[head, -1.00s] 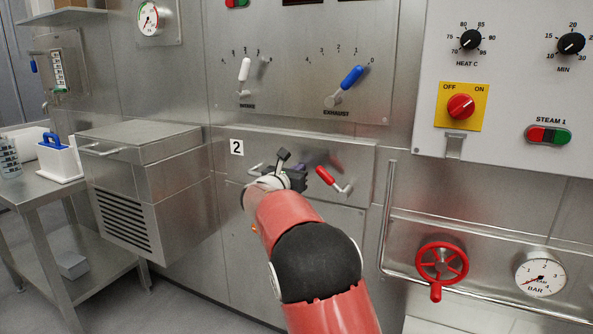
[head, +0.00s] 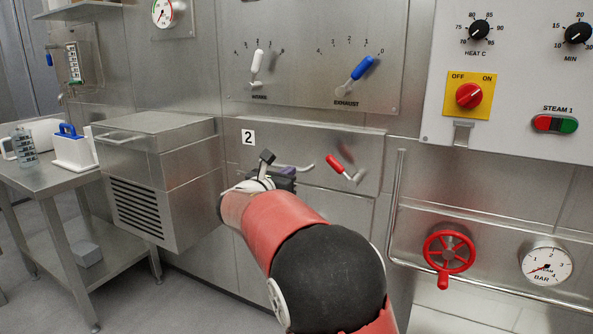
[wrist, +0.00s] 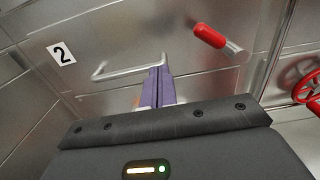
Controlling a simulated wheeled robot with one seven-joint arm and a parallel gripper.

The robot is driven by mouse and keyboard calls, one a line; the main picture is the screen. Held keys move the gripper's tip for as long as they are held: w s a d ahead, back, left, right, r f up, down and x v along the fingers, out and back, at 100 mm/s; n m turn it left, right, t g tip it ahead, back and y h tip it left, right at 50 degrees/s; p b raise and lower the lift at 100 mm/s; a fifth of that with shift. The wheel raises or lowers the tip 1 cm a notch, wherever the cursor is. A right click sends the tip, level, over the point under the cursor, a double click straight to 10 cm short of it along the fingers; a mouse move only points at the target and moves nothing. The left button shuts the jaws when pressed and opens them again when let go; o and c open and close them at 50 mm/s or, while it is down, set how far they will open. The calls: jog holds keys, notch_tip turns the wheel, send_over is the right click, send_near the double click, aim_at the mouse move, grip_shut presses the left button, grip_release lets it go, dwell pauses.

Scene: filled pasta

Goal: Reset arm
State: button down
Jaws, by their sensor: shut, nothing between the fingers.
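My gripper (head: 288,170) is at the end of my red and black arm, in front of the steel panel marked 2 in the head view. In the wrist view its purple fingers (wrist: 157,88) are together with nothing between them. A bar handle (wrist: 130,68) on the panel shows just beyond the fingertips, to their left. In the head view the handle (head: 305,167) is partly hidden by my gripper. I cannot tell whether the fingers touch it. A red-handled lever (head: 335,162) is on the panel to the right of my gripper.
A steel box unit (head: 150,185) juts out at left, near my arm. A steel side table (head: 45,182) stands farther left. A red valve wheel (head: 449,252) and a pipe rail (head: 394,205) are at right. White and blue levers are above.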

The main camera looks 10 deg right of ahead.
jog(key=s+d+f+m+g+y, duration=0.1)
jog(key=s+d+f+m+g, duration=0.2)
jog(key=s, duration=0.4)
jog(key=s+d+m+g+y, duration=0.1)
jog(key=s+d+m+g, duration=0.1)
jog(key=s+d+m, duration=0.3)
jog(key=s+d+f+m+g+y, duration=0.1)
jog(key=s+d+f+m+g, duration=0.1)
jog(key=s+m, duration=0.45)
jog(key=s+a+f+m+y, duration=0.2)
jog(key=s+f+m, duration=0.1)
jog(key=s, duration=0.5)
jog(key=s+a+f+m+g+y, duration=0.1)
jog(key=s+a+f+m+y, duration=0.1)
jog(key=s+m, duration=0.4)
jog(key=s+a+f+m+y, duration=0.2)
jog(key=s+f+m+y, duration=0.2)
jog(key=s, duration=0.6)
jog(key=shift+s+a+f+m+g, duration=0.3)
jog(key=shift+a+m, duration=0.1)
jog(key=shift+m, duration=0.05)
